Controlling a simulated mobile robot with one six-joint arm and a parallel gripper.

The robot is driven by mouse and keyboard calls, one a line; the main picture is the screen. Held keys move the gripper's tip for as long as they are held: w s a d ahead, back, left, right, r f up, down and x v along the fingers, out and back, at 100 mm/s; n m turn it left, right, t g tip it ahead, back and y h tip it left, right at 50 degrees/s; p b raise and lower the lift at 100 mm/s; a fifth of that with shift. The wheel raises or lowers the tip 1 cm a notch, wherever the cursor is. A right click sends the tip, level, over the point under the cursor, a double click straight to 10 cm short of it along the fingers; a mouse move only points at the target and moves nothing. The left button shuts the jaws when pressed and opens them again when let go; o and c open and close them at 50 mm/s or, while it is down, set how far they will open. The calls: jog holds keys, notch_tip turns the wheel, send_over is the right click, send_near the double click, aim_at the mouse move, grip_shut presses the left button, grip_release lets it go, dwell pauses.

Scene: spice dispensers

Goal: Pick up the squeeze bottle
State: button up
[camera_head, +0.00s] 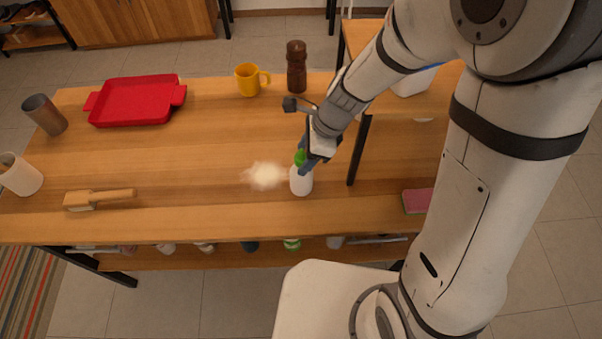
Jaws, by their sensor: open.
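The squeeze bottle (301,184) is white with a green top and stands upright on the wooden table, near its front edge. My gripper (304,160) is at the bottle's green top, reaching down from the upper right. The jaws are open. The gripper partly covers the bottle's top, and I cannot tell whether the fingers touch it.
A pale powder pile (265,175) lies just left of the bottle. A red tray (137,101), yellow mug (249,80) and brown grinder (296,67) stand farther back. A brush (98,198) lies at left. A black shelf post (358,150) rises close to the right.

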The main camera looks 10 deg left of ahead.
jog(key=shift+s+a+f, duration=0.1)
jog(key=shift+f, duration=0.3)
jog(key=shift+c, duration=0.3)
grip_shut()
